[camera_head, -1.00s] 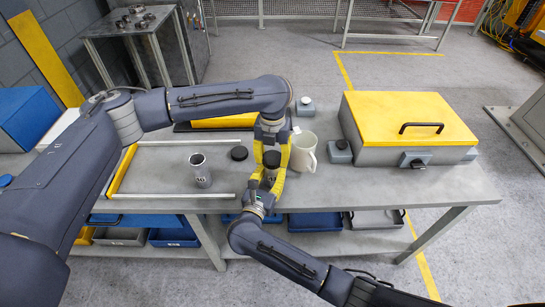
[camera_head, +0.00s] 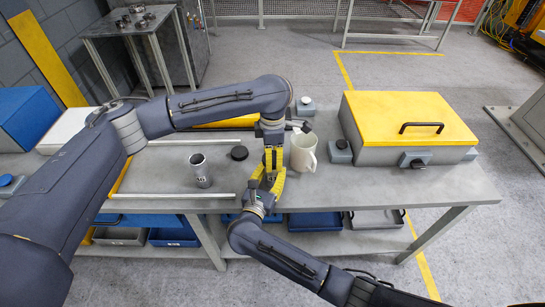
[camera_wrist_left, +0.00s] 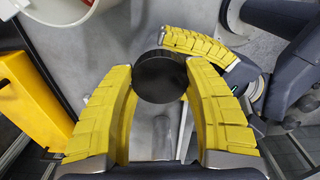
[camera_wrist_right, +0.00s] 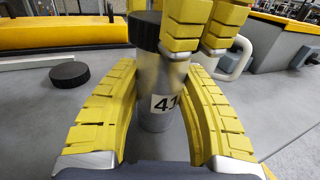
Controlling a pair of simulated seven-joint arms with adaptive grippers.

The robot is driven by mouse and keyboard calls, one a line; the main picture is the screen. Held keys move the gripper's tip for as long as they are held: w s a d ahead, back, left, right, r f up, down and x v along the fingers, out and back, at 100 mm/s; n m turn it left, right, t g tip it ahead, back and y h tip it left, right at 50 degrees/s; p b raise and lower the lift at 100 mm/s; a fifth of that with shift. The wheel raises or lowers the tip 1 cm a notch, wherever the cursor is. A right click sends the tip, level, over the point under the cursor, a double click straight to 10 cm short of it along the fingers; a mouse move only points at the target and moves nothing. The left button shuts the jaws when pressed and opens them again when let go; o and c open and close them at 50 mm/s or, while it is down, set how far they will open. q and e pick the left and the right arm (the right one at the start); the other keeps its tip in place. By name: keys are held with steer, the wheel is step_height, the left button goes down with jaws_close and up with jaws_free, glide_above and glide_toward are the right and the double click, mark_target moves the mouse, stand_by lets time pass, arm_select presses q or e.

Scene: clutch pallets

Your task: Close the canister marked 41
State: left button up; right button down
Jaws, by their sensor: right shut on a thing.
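The silver canister marked 41 (camera_wrist_right: 158,100) stands upright between the fingers of my right gripper (camera_wrist_right: 160,110), which is shut on its body. A black lid (camera_wrist_right: 143,30) sits at its top, and I see no clear gap below the lid. In the left wrist view the lid (camera_wrist_left: 160,77) lies between the fingertips of my left gripper (camera_wrist_left: 160,75). Whether these fingers press on it is unclear. In the head view my left gripper (camera_head: 273,160) comes down from above, over my right gripper (camera_head: 264,187). Canister and lid are hidden there by the fingers.
Another open, marked canister (camera_head: 201,172) stands to the left on the bench, with a loose black lid (camera_head: 239,153) nearby. A yellow-topped case (camera_head: 405,118) fills the right side. The bench's front right is clear.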

arm_select(q)
steer(key=o, duration=0.5)
step_height(320, 180, up, 12)
steer(key=shift+r, duration=0.1)
stand_by(0.5)
arm_select(e)
steer(key=c, duration=0.8)
jaws_free()
steer(key=v, duration=1.2)
